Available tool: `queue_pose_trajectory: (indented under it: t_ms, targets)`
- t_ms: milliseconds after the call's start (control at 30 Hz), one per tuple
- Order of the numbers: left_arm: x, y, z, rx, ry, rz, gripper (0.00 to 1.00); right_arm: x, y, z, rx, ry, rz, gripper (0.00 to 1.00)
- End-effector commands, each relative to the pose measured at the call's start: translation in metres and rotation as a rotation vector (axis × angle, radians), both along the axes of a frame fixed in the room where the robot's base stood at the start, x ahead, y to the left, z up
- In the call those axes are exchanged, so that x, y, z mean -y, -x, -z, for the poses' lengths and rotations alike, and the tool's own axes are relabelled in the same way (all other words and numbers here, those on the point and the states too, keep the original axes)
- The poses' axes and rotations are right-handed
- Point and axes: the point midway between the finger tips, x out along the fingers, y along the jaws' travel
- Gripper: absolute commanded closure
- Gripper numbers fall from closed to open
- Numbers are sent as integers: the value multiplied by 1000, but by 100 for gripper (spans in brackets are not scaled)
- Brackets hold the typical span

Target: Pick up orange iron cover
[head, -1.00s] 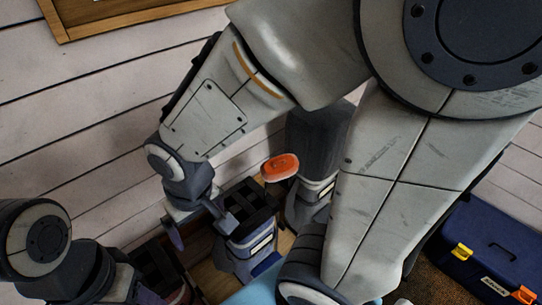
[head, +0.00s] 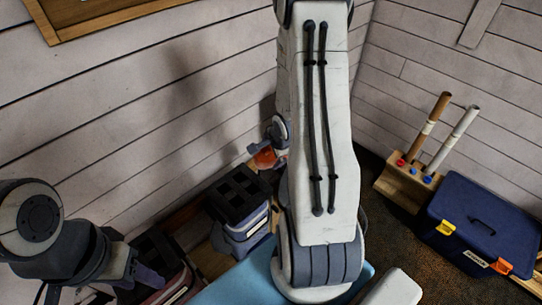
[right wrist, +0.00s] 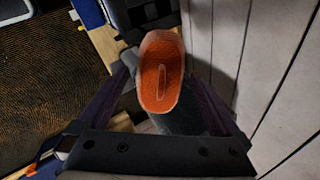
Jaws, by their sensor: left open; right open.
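The orange iron cover (head: 265,158) is partly hidden by my right gripper and arm in the head view. In the right wrist view the cover (right wrist: 163,75) is a rounded orange piece with a pale rim and an oval outline in its middle. My right gripper (right wrist: 160,70) is open, with one dark finger on each side of the cover and gaps visible between. What supports the cover is hard to tell. My left gripper (head: 148,277) is open and empty at the lower left of the head view, well away from the cover.
A bag with a black divided top (head: 240,195) stands left of my right arm, with another bag (head: 165,270) nearer. The plank wall (right wrist: 235,60) is close beside my right gripper. A blue case (head: 480,225) and a wooden rack with tubes (head: 405,185) stand at right.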

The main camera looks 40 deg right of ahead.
Motion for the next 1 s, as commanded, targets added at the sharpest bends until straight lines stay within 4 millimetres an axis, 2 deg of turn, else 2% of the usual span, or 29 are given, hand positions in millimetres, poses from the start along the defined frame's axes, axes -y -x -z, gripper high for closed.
queue_pose_trajectory:
  t_ms: [233, 500, 800, 833, 967, 1000]
  targets:
    - [0, 0, 3, 0, 0, 0, 50, 3, -9, 19, -2, 0, -1, 0]
    - [0, 0, 2, 0, 0, 0, 50, 9, -25, 51, -3, 0, -3, 0]
    - [0, 0, 2, 0, 0, 0, 50, 10, -28, 55, 0, 2, -1, 0]
    - [0, 0, 2, 0, 0, 0, 50, 10, -28, 55, 0, 2, -1, 4]
    - [0, 0, 2, 0, 0, 0, 50, 10, -27, 55, 0, 2, -1, 54]
    - [0, 0, 2, 0, 0, 0, 50, 10, -27, 55, 0, 2, -1, 69]
